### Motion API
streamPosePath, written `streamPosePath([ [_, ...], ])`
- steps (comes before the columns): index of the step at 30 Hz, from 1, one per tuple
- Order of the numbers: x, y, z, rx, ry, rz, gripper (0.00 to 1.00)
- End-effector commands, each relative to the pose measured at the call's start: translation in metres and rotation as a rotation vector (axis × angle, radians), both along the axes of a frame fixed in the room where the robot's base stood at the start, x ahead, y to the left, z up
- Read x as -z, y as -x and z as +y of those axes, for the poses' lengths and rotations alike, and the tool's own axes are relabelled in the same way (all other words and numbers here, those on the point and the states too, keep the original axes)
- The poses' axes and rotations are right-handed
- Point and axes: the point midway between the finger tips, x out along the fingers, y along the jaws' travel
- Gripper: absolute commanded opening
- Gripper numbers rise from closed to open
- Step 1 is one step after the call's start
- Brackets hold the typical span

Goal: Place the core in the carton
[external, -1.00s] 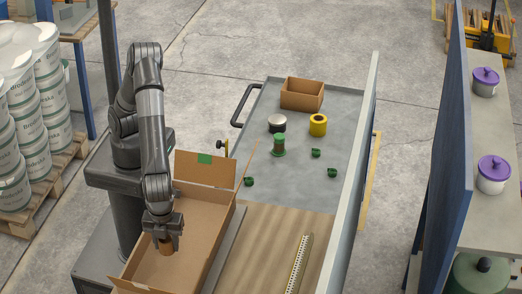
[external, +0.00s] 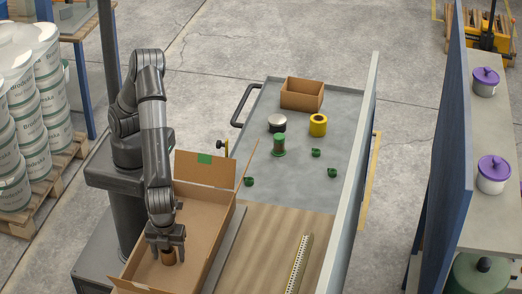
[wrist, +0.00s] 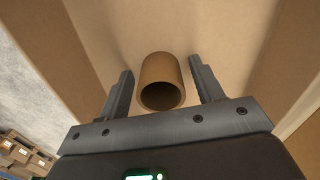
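The core, a brown cardboard tube (external: 169,258), is inside the open carton (external: 208,205), near its front end. The wrist view shows the core (wrist: 161,80) with its hollow end towards me and the carton's brown inside around it. My gripper (external: 168,254) reaches down into the carton. In the wrist view my gripper (wrist: 162,87) is open, with one finger on each side of the core and a visible gap on both sides. Whether the core rests fully on the carton floor is hard to tell.
The carton's flaps stand out around it. On the bench to the right are a small open box (external: 301,95), a yellow roll (external: 318,125), a green-ended spool (external: 279,145), a grey-topped roll (external: 277,123) and several small green pieces. A spiral-edged strip (external: 299,264) lies nearer.

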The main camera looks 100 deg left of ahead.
Motion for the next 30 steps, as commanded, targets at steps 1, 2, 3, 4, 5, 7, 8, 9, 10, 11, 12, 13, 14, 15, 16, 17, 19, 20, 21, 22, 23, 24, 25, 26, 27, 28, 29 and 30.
streamPosePath([
  [1, 0.0, 0.0, 0.0, 0.0, 0.0, 0.0, 0.62],
  [2, 0.0, 0.0, 0.0, 0.0, 0.0, 0.0, 0.62],
  [3, 0.0, 0.0, 0.0, 0.0, 0.0, 0.0, 0.62],
  [4, 0.0, 0.0, 0.0, 0.0, 0.0, 0.0, 0.62],
  [5, 0.0, 0.0, 0.0, 0.0, 0.0, 0.0, 0.62],
  [7, -0.001, 0.0, 0.0, 0.0, 0.0, 0.0, 0.62],
  [8, -0.002, 0.0, 0.0, 0.0, 0.001, 0.0, 0.62],
  [9, -0.004, 0.0, 0.0, 0.0, 0.001, -0.001, 0.62],
  [10, -0.006, 0.0, 0.0, 0.0, 0.002, -0.001, 0.62],
  [11, -0.01, -0.001, -0.001, 0.0, 0.003, -0.002, 0.62],
  [12, -0.015, -0.001, -0.001, 0.0, 0.003, -0.002, 0.62],
  [13, -0.02, -0.001, -0.001, 0.0, 0.002, -0.003, 0.62],
  [14, -0.026, -0.001, -0.001, -0.001, 0.004, -0.004, 0.62],
  [15, -0.034, -0.001, 0.0, -0.001, 0.003, -0.004, 0.62],
  [16, -0.041, -0.001, 0.0, -0.002, 0.003, -0.004, 0.62],
  [17, -0.048, -0.001, 0.0, -0.002, 0.003, -0.004, 0.62],
  [19, -0.064, -0.001, 0.0, -0.002, 0.005, -0.003, 0.62],
  [20, -0.07, -0.001, 0.0, -0.001, 0.004, -0.003, 0.62],
  [21, -0.079, -0.001, 0.0, -0.001, 0.003, -0.004, 0.62],
  [22, -0.085, -0.001, -0.001, -0.001, 0.003, -0.004, 0.62],
  [23, -0.09, -0.001, -0.001, 0.0, 0.003, -0.004, 0.62],
  [24, -0.097, 0.0, 0.0, 0.0, 0.002, -0.002, 0.62],
  [25, -0.101, 0.0, 0.0, 0.0, 0.003, -0.001, 0.62],
  [26, -0.106, -0.001, -0.001, 0.0, 0.003, -0.001, 0.62],
  [27, -0.111, 0.0, 0.0, -0.001, 0.002, -0.001, 0.62],
  [28, -0.114, 0.0, 0.0, -0.001, 0.002, -0.001, 0.62],
  [29, -0.116, 0.0, 0.0, -0.001, 0.002, -0.001, 0.62],
  [30, -0.119, 0.0, 0.0, -0.001, 0.001, 0.0, 0.62],
])
